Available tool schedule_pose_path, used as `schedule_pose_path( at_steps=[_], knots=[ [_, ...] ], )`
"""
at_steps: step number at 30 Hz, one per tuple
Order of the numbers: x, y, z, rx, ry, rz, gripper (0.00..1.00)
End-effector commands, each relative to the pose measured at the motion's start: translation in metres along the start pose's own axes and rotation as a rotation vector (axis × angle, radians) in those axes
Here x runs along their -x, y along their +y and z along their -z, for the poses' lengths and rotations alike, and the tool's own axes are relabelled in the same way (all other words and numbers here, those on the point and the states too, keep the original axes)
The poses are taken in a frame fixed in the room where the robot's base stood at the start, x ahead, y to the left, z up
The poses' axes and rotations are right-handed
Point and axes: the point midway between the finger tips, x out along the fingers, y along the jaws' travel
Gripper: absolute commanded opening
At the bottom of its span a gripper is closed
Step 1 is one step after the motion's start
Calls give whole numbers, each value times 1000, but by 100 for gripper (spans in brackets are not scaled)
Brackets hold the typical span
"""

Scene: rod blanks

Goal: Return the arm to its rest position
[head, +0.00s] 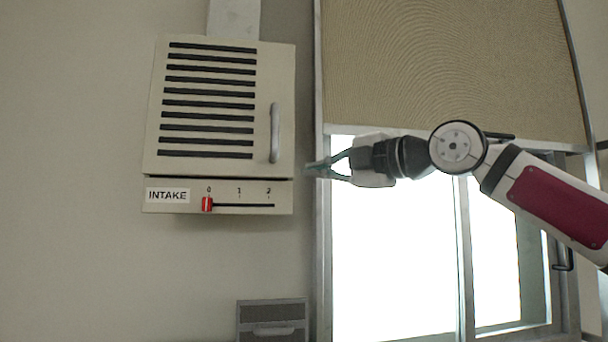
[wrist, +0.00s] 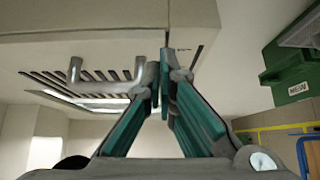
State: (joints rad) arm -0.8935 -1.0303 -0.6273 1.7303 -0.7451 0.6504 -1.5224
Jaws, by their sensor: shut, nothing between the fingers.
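My gripper (head: 312,169) is in the middle of the head view, just right of the intake box's lower right edge. It points left, with the arm reaching in from the right side. Its fingers are shut with nothing between them. In the wrist view my gripper (wrist: 164,82) shows its two teal-sided fingers meeting at the tips, close to the box. Whether the tips touch the box I cannot tell.
A beige intake box (head: 265,60) with dark slots hangs on the wall. It has a metal handle (head: 274,133) and a red slider (head: 207,204) at 0. A bright window (head: 395,250) with a blind is behind my arm. A green box (wrist: 290,75) shows in the wrist view.

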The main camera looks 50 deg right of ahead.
Motion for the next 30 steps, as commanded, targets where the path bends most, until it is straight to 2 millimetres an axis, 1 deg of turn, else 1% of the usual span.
schedule_pose_path(
  at_steps=[1,6,12,17,23,26,29,30],
  knots=[
    [8,1,-7,-5,-2,-5,0],
    [30,1,-24,-3,-3,-5,0],
    [51,1,-40,-3,-3,-4,0],
    [58,1,-45,-1,-3,-2,0],
    [59,1,-46,-1,-2,-2,0],
    [59,0,-40,-8,0,5,0],
    [62,-4,-14,-50,10,37,0],
    [62,-9,4,-82,16,61,0]
  ],
)
